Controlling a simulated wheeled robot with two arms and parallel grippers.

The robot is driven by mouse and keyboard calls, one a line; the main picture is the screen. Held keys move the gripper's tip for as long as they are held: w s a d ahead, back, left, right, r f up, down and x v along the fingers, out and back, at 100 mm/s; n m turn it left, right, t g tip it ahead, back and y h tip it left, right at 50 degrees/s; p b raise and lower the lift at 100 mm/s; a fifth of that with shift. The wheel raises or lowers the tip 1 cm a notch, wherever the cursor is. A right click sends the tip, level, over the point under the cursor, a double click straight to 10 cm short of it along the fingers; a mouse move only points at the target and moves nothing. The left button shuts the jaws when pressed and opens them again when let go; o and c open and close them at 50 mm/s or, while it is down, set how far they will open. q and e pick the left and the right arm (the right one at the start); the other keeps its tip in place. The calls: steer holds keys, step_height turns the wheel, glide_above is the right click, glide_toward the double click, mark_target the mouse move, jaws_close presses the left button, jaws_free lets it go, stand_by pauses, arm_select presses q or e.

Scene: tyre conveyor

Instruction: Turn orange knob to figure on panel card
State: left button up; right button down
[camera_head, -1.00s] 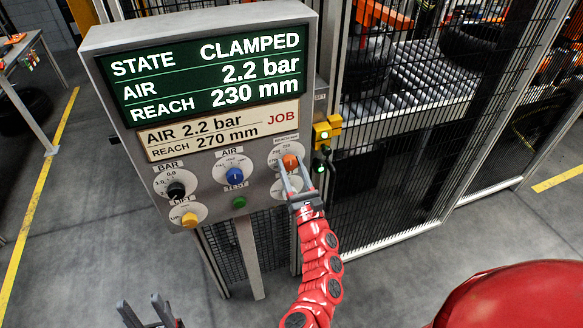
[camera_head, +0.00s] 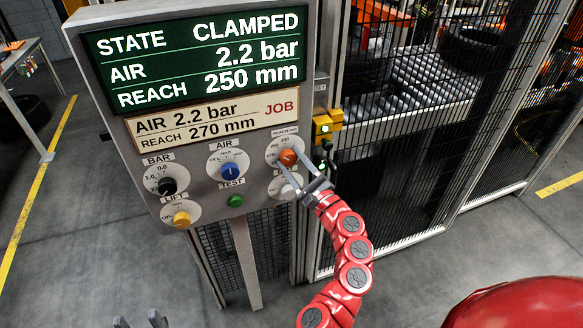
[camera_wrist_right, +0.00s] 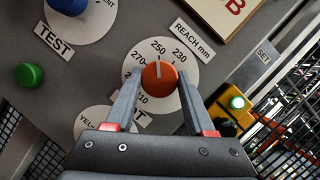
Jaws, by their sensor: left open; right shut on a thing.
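The orange knob (camera_head: 288,158) sits on the REACH dial at the panel's right side. It also shows in the right wrist view (camera_wrist_right: 159,76), with 230, 250 and 270 printed around it. My right gripper (camera_head: 296,175) is shut on the orange knob, one finger on each side. The job card (camera_head: 210,124) reads AIR 2.2 bar and REACH 270 mm. The green display (camera_head: 200,60) reads CLAMPED, AIR 2.2 bar and REACH 250 mm. My left gripper (camera_head: 140,321) is open and empty at the bottom edge, partly cut off.
A blue AIR knob (camera_head: 229,171), a black BAR knob (camera_head: 167,186), a yellow LIFT knob (camera_head: 181,218) and a green TEST button (camera_head: 235,200) are on the same panel. A yellow box with a green light (camera_head: 327,126) stands close on the right, before the mesh fence.

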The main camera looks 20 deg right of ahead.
steer(key=n+b, duration=0.1)
steer(key=n, duration=0.1)
steer(key=n+g+y, duration=0.1)
steer(key=n, duration=0.1)
steer(key=shift+g+b, duration=0.3)
steer(key=shift+b, duration=0.1)
steer(key=n+g+b, duration=0.1)
steer(key=n+g, duration=0.1)
steer(key=n, duration=0.3)
steer(key=shift+b, duration=0.4)
steer(key=shift+n, duration=0.3)
steer(key=shift+c, duration=1.4)
jaws_free()
steer(key=shift+r, duration=0.1)
